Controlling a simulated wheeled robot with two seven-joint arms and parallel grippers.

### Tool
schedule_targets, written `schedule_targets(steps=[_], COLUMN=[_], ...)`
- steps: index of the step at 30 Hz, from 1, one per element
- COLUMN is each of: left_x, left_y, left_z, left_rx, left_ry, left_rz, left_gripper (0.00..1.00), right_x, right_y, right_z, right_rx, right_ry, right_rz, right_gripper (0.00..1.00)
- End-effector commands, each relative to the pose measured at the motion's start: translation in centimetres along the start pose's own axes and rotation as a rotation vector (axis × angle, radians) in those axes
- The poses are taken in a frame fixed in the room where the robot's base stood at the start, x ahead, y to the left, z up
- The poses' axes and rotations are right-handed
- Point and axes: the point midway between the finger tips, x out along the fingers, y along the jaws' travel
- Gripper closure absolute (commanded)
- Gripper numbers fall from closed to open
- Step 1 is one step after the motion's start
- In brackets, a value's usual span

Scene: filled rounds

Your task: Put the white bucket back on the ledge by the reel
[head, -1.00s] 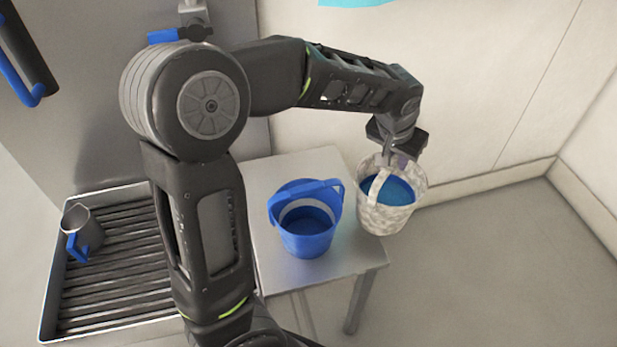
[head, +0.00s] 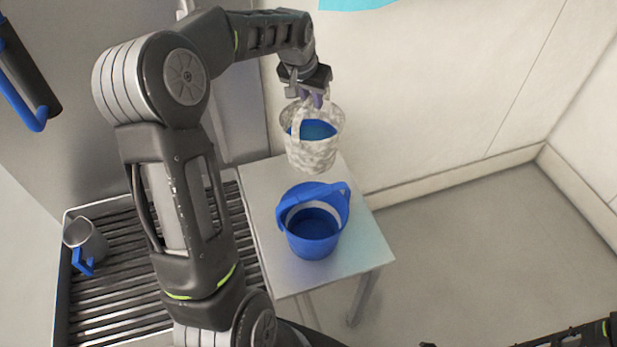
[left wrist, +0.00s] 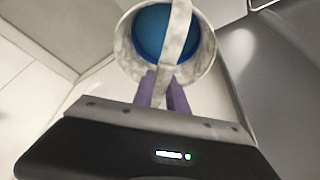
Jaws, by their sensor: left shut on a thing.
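The white bucket (head: 312,153) is mottled white and grey and holds something blue (head: 314,130), likely liquid. My left gripper (head: 313,101) is shut on its handle. The bucket hangs roughly upright, appearing above the back part of the small metal table (head: 350,250). In the left wrist view the bucket (left wrist: 205,62) hangs beyond the purple fingertips (left wrist: 163,92), with its handle strap crossing the opening. I cannot make out the reel or the ledge for certain. My right gripper is not in view.
A slatted tray (head: 105,298) at left carries a grey jug (head: 88,238) with a blue handle. A wall stands behind the table. The floor at right is clear.

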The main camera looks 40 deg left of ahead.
Motion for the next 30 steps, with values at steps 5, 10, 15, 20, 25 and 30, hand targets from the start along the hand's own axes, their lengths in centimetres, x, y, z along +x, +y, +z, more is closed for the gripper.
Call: schedule_targets(steps=[5, 10, 15, 20, 25, 30], left_x=[-0.2, -0.2, 1.0, 3.4, 5.2, 5.6], left_y=[0.0, 0.0, -0.1, -0.1, 0.0, -0.1], left_z=[-0.3, -0.2, 0.3, 1.3, 2.0, 2.1], left_rx=[0.000, 0.000, 0.000, 0.000, -0.001, -0.001], left_ry=[0.007, 0.007, 0.004, 0.003, 0.006, 0.008], left_rz=[0.000, 0.000, -0.001, 0.000, -0.001, -0.001], left_gripper=[1.00, 1.00, 1.00, 1.00, 1.00, 1.00], right_x=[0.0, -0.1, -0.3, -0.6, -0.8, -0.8], right_y=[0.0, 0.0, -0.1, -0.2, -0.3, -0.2], right_z=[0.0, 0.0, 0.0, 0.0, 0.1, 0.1], right_rx=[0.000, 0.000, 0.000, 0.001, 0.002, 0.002], right_ry=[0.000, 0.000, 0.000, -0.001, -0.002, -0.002], right_rz=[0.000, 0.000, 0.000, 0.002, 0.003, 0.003], right_gripper=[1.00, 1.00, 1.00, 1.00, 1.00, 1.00])
